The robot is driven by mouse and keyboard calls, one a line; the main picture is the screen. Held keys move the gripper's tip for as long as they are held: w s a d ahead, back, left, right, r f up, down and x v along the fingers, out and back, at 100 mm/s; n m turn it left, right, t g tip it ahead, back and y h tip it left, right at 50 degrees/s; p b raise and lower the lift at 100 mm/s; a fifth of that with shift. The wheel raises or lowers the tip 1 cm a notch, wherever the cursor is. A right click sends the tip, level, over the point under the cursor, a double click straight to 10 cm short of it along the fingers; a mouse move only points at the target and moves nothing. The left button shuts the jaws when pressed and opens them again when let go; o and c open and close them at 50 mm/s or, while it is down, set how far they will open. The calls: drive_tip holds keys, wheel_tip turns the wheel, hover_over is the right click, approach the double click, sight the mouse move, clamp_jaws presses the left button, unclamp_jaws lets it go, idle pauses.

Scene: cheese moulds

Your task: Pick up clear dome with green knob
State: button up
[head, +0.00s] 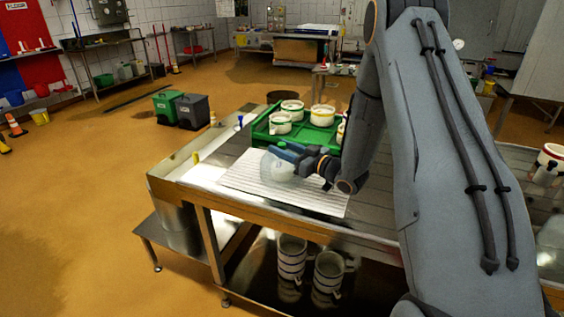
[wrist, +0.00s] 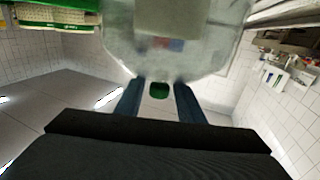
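The clear dome (head: 282,167) is a pale see-through cover on the white ribbed mat (head: 314,196) on the steel table. I cannot tell whether its rim touches the mat. In the wrist view, which looks upside down, the dome (wrist: 180,45) fills the upper middle. Its green knob (wrist: 159,91) sits between my two blue fingers. My gripper (head: 283,150) lies nearly level at the dome's top. In the wrist view, my gripper (wrist: 159,92) is open around the knob, with a narrow gap on each side.
A green crate (head: 262,132) with several white round moulds (head: 292,106) stands behind the mat. A small yellow item (head: 195,157) and a blue item (head: 240,121) stand near the table's left side. White jugs (head: 291,262) stand on the lower shelf. The table's left end is mostly clear.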

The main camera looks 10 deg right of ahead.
clamp_jaws()
drive_tip(key=shift+r, duration=0.15)
